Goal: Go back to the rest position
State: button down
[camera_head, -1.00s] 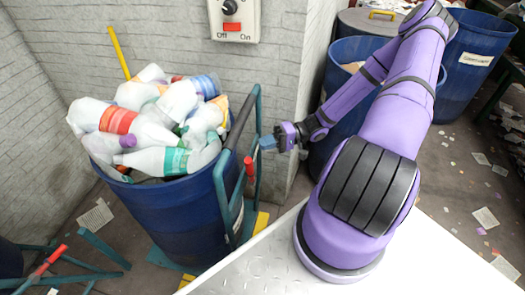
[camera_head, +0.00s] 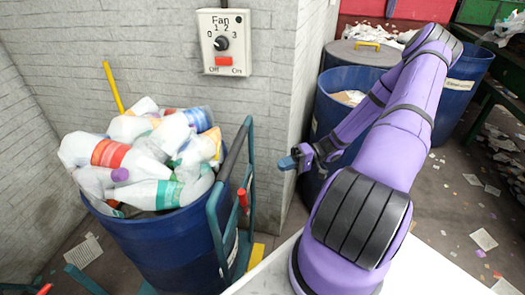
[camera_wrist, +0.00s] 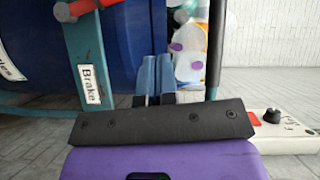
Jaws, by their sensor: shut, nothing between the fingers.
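My gripper (camera_head: 287,163) is at the end of my purple arm, to the right of the cart's teal frame in the head view. Its blue fingers are together and hold nothing. In the wrist view the gripper (camera_wrist: 155,62) points toward the blue barrel and the cart, with its two fingers side by side.
A blue barrel (camera_head: 165,245) full of plastic bottles (camera_head: 150,165) stands on a teal cart (camera_head: 217,225) at the left. A fan switch box (camera_head: 224,42) is on the wall. More blue barrels (camera_head: 350,80) stand behind my arm. Paper scraps lie on the floor.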

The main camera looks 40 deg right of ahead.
jog(key=a+r+n+g+h, duration=0.2)
jog(key=a+r+g+h, duration=0.3)
jog(key=r, duration=0.7)
jog(key=a+r+n+g+h, duration=0.15)
jog(key=a+r+h, duration=0.25)
jog(key=r+h, duration=0.55)
jog(key=s+a+r+t, duration=0.2)
jog(key=s+a+r, duration=0.1)
jog(key=r, duration=0.3)
jog(key=s+a+r+t+h, duration=0.1)
jog(key=s+a+r+t, duration=0.1)
jog(key=s+r, duration=0.3)
jog(key=s+a+r+t+h, duration=0.1)
jog(key=s+a+r, duration=0.3)
jog(key=r, duration=0.4)
jog(key=shift+s+m+t, duration=0.45)
jog(key=shift+t, duration=0.2)
